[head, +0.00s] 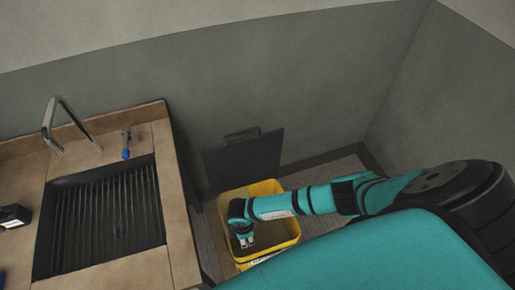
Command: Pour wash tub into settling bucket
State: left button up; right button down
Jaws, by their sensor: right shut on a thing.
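A yellow container (284,243) stands low by the floor, right of the sink counter, with its open top up and a dark inside. I cannot tell whether it is the wash tub or the settling bucket, and I can make out no second such vessel. My right arm reaches in from the right across it. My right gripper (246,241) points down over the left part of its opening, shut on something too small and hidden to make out. My left gripper is out of view.
A dark panel (240,162) stands behind the container, near the grey wall (280,85). Floor shows at right.

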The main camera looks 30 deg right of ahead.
jog(key=shift+r, duration=2.05)
